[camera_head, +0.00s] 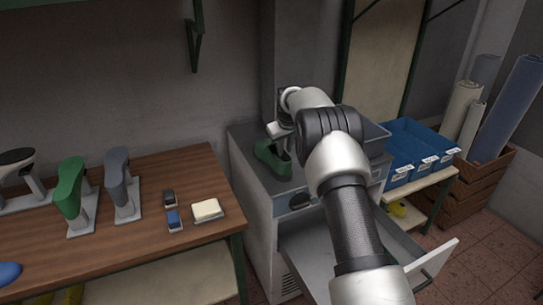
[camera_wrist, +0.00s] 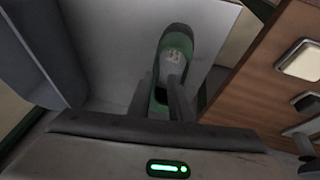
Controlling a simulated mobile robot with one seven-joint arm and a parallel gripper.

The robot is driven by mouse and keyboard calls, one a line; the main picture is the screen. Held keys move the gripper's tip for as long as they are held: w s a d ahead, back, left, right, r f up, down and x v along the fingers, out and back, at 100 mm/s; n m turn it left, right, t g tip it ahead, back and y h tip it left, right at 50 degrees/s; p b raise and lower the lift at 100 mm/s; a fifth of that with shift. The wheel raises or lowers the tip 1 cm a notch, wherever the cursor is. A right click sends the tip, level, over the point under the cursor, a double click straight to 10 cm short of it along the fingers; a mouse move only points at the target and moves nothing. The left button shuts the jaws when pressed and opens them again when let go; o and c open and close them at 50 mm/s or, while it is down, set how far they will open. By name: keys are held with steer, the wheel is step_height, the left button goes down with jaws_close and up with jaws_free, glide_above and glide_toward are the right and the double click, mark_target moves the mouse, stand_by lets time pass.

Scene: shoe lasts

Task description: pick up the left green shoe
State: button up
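A green shoe (camera_head: 268,158) lies on the grey cabinet top, under my gripper (camera_head: 284,148) in the head view. In the wrist view the green shoe (camera_wrist: 177,42) points away from me, with a pale insole patch inside. My gripper (camera_wrist: 160,98) has its two fingers apart, reaching down at the near end of the shoe. The left finger is beside the shoe and the right finger overlaps its opening. I cannot tell whether they touch it. Another green shoe-shaped form (camera_head: 70,187) stands on a metal stand at the left of the wooden table.
The wooden table (camera_head: 150,240) holds a grey form (camera_head: 118,170), a white-topped block (camera_head: 206,209) and two small brushes. A cabinet drawer (camera_head: 320,262) stands open below my arm. Blue bins (camera_head: 408,150) stand to the right, beside rolls in a wooden crate.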

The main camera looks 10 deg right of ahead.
steer(key=shift+w+p+x, duration=0.2)
steer(key=shift+p+x, duration=0.1)
steer(key=shift+x, duration=1.05)
steer(key=shift+w+p+x, duration=0.15)
steer(key=shift+p+x, duration=0.1)
steer(key=shift+x, duration=1.1)
steer(key=shift+r, duration=0.15)
jaws_close()
steer(key=shift+r, duration=0.1)
